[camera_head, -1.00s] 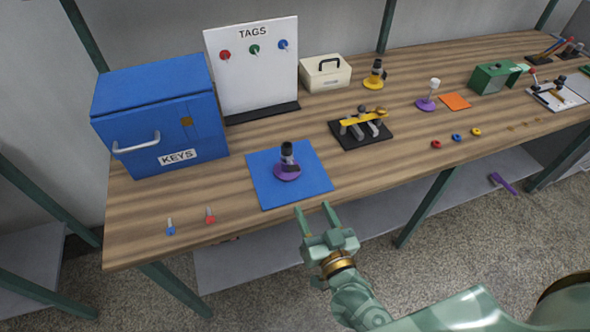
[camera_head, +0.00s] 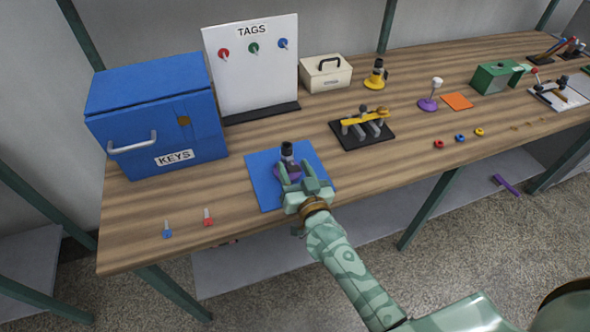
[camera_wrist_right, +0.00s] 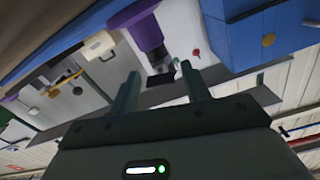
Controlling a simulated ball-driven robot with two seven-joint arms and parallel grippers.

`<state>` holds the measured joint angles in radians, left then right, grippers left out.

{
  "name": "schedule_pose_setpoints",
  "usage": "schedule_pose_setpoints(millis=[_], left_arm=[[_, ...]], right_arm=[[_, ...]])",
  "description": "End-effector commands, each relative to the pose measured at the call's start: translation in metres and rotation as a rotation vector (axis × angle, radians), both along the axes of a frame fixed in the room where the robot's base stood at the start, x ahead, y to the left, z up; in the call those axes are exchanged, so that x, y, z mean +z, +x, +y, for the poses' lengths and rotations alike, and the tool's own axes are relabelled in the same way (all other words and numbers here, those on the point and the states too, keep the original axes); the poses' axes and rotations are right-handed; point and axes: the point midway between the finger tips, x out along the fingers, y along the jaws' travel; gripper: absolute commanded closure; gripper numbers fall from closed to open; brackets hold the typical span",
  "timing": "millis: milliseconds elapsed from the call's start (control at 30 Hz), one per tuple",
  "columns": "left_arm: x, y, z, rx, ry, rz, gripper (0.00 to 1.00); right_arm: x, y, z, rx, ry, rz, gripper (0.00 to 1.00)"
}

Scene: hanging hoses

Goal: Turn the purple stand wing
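The purple stand (camera_head: 286,171) with a dark upright top (camera_head: 287,149) stands on the blue mat (camera_head: 262,192). My right gripper (camera_head: 297,172) is at its near side, its two fingers apart and pointing at the stand. In the right wrist view the stand (camera_wrist_right: 148,30) shows just beyond the fingertips of my open gripper (camera_wrist_right: 160,72), with a purple base and a darker end. I see nothing held between the fingers. Whether a finger touches the stand, I cannot tell. My gripper hides part of its base in the head view. My left gripper is out of view.
A blue KEYS box (camera_head: 158,115) stands left, with a TAGS board (camera_head: 252,75) behind the mat. A black rack with a yellow bar (camera_head: 365,118) is right of the mat. Another purple-based piece (camera_head: 429,104) stands farther right.

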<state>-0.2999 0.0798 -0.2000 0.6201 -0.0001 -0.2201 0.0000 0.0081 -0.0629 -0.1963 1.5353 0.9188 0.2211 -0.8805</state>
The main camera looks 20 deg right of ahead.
Motion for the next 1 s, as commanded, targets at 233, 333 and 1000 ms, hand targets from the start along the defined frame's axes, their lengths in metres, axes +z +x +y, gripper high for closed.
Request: schedule_pose_setpoints(millis=[233,333,1000], left_arm=[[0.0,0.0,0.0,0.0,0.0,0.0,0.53],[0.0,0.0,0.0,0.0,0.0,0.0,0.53],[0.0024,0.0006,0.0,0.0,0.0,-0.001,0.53]], right_arm=[[-0.0001,-0.0003,0.0,0.0,0.0,0.0,0.94],[-0.0002,-0.0004,-0.0001,0.0,0.001,0.0,0.94],[0.0001,-0.0005,0.0001,0.0,0.041,0.001,0.94]])
